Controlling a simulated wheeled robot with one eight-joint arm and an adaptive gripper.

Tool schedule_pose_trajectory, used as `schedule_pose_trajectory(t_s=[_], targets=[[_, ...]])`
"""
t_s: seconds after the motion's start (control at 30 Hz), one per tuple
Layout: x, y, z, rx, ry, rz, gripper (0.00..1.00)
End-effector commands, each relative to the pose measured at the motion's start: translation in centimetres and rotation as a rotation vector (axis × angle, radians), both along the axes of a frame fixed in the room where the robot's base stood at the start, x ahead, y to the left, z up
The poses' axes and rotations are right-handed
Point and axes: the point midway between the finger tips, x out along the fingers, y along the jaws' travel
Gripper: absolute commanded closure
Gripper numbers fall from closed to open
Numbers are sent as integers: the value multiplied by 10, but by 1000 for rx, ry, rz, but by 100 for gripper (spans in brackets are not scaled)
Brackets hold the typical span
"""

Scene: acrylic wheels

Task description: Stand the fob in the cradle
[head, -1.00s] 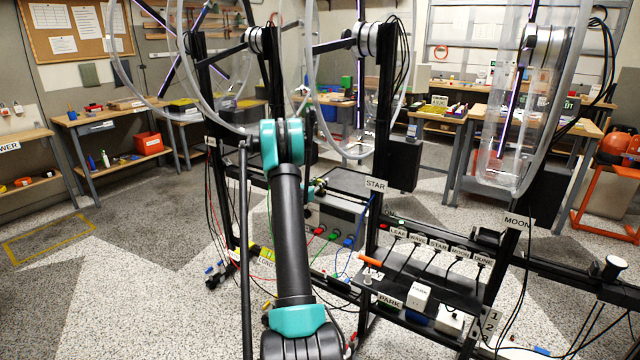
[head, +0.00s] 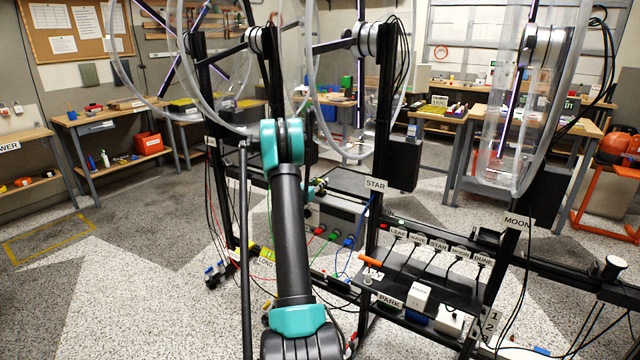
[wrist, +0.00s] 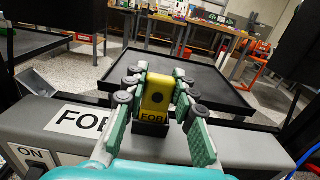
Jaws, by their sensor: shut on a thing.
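In the wrist view my gripper (wrist: 158,82) is shut on the yellow fob (wrist: 158,97), with a green-and-grey finger on each side of it. The fob is upright, with a dark round spot on its face and the letters FOB low on it. A small black block, seemingly the cradle (wrist: 152,130), shows directly below the fob at the edge of a grey housing. I cannot tell whether the fob's foot is inside it or just above it.
A white FOB label (wrist: 78,120) and an ON switch plate (wrist: 32,156) are on the grey housing. A dark flat tray (wrist: 185,68) lies beyond the fob. In the head view, black posts, cables and clear wheels (head: 510,170) stand close around my arm.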

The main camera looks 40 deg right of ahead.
Motion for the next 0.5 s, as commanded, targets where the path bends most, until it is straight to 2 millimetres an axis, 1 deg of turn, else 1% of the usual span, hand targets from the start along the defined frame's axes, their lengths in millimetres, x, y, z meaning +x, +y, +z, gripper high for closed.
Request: schedule_pose_trajectory(t_s=[0.23, 0.27, 0.43, 0.5], targets=[[0, 0, 0, 0, 0, 0, 98], [0, 0, 0, 0, 0, 0, 73], [0, 0, 0, 0, 0, 0, 52], [0, 0, 0, 0, 0, 0, 50]])
